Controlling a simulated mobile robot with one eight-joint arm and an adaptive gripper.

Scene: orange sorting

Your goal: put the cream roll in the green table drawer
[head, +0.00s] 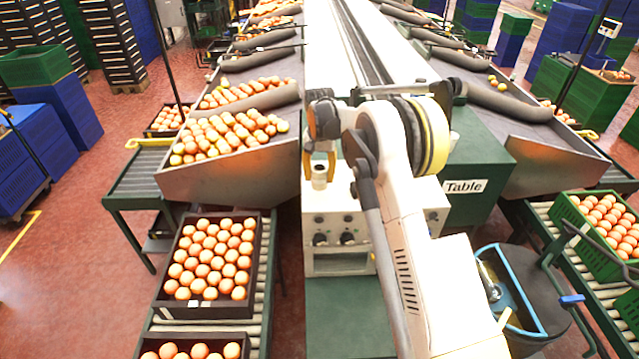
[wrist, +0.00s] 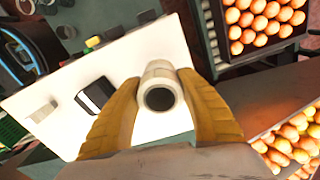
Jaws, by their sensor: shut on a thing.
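The cream roll (head: 319,178) is a short pale cylinder with a dark hole in its end. It stands out between the orange fingers of my gripper (head: 320,160), above or at the back of a white top. The wrist view shows the roll (wrist: 160,72) end-on, with the fingers of my gripper (wrist: 160,108) shut on its two sides over a white surface (wrist: 60,95). I cannot tell whether the roll touches that surface. The green table (head: 478,160) bears a "Table" label at right, partly behind my arm. No open drawer can be made out.
A white control box (head: 335,262) with dark knobs faces me. A sloping metal chute (head: 215,172) with oranges and a dark crate (head: 163,300) of oranges are at left.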

